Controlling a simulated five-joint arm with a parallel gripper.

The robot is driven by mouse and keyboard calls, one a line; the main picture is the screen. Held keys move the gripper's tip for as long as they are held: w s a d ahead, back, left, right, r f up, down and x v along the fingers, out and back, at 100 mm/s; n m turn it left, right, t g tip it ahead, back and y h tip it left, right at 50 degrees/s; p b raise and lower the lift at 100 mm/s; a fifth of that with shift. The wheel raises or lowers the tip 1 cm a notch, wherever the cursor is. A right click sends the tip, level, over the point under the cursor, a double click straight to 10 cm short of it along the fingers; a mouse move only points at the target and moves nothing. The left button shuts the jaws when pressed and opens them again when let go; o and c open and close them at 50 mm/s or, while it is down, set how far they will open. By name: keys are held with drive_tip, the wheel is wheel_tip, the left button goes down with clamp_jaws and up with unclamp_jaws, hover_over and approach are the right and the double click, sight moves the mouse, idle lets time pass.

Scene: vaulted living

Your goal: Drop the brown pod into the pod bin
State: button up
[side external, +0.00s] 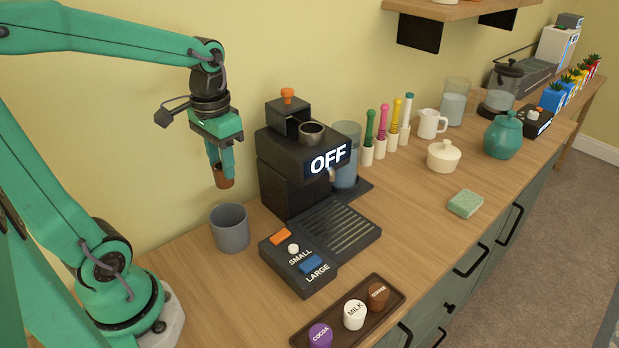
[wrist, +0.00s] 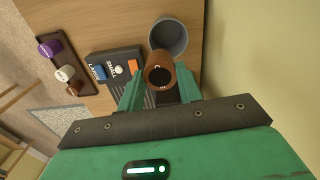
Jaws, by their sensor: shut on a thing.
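My gripper (side external: 221,164) is shut on a brown pod (side external: 224,180) and holds it in the air, to the left of the coffee machine. In the wrist view the brown pod (wrist: 158,74) sits between the fingers of my gripper (wrist: 160,92). The pod bin, a grey open cylinder (side external: 230,237), stands on the counter below the pod. The pod is above the rim and apart from it. In the wrist view the pod overlaps the near edge of the bin (wrist: 182,37).
The black coffee machine (side external: 290,180) reads OFF and stands close right of my gripper. Its button panel (side external: 290,279) lies in front. A dark tray (side external: 345,337) holds purple, white and brown pods. A yellow wall (side external: 110,160) rises behind the counter.

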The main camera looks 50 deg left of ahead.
sight(225, 184)
drive_tip(key=shift+f, duration=0.15)
drive_tip(key=shift+f, duration=2.85)
drive_tip(key=o, duration=1)
drive_tip(key=shift+r, duration=0.1)
drive_tip(key=shift+r, duration=3.85)
drive_tip(key=shift+d, duration=0.1)
